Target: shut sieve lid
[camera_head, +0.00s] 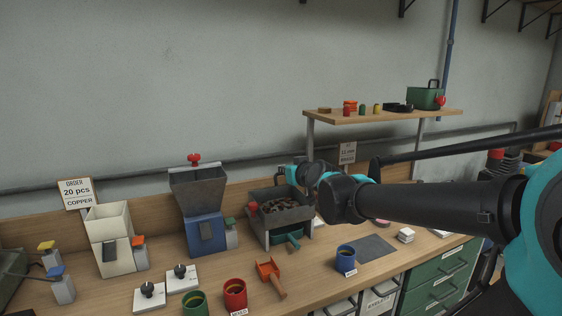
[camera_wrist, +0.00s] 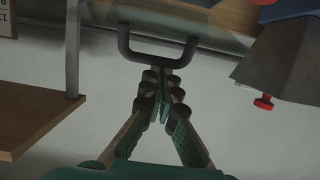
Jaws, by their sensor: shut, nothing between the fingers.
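The sieve (camera_head: 288,217) is a grey box on the bench with dark pieces in it and a red knob at its left. Its lid seems to be the clear panel (camera_wrist: 215,35) with a dark U-shaped handle (camera_wrist: 158,58) in the wrist view. In the head view the lid appears raised at the back of the sieve, partly hidden by my arm. My gripper (camera_wrist: 163,80) is shut and empty, its fingertips close to the handle's crossbar. I cannot tell whether they touch it. In the head view my gripper (camera_head: 291,172) is above the back of the sieve.
A blue machine with a grey hopper (camera_head: 199,192) and red knob stands left of the sieve. A teal scoop-like drawer (camera_head: 288,240) sits below it. An orange scoop (camera_head: 269,275), red cup (camera_head: 235,293) and blue cup (camera_head: 345,258) stand in front. A wooden shelf (camera_head: 385,114) is above right.

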